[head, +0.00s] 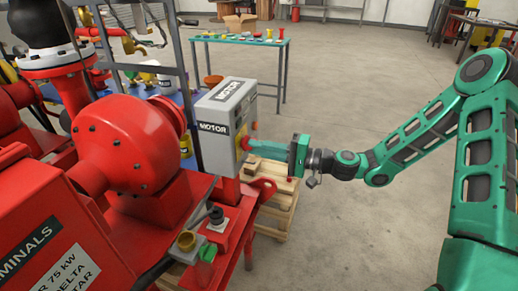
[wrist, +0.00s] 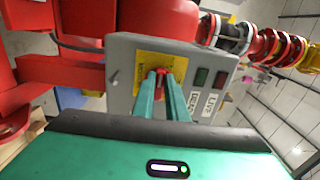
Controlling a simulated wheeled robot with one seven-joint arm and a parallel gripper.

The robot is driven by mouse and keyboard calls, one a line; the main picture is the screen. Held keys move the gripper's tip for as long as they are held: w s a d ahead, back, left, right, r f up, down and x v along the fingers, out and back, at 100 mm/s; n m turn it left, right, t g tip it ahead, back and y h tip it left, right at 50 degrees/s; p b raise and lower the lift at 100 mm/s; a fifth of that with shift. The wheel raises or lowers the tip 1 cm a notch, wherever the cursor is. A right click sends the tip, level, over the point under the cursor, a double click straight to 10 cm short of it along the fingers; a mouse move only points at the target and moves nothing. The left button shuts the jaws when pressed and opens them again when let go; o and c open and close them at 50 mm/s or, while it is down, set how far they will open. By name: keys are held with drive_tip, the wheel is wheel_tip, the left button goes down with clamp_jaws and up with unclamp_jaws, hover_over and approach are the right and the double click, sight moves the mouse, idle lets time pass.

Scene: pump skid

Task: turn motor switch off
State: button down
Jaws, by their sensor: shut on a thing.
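The grey motor switch box (head: 222,110), labelled MOTOR, stands on a red post beside the red pump. Its front fills the middle of the wrist view (wrist: 123,92), with a yellow plate (wrist: 178,62) around a red switch handle (wrist: 163,72). My gripper (head: 247,146) reaches the box from the right in the head view. In the wrist view its two green fingers (wrist: 161,78) are closed on the red handle at the yellow plate. The fingertips hide part of the handle, so its exact angle is hard to tell.
A green and a red indicator (wrist: 210,78) sit beside the yellow plate above white labels. Red pump housing (head: 125,140) stands close left of the box. A wooden pallet (head: 280,205) lies below my gripper. A green-topped table (head: 240,41) stands behind; open floor is right.

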drive_tip(key=c, duration=1.8)
unclamp_jaws()
drive_tip(key=shift+d+f, duration=0.1)
drive_tip(key=shift+f, duration=0.15)
drive_tip(key=shift+o, duration=0.2)
drive_tip(key=shift+r, duration=0.1)
drive_tip(key=v, duration=1)
drive_tip(key=shift+d, duration=0.35)
drive_tip(key=shift+s, duration=0.1)
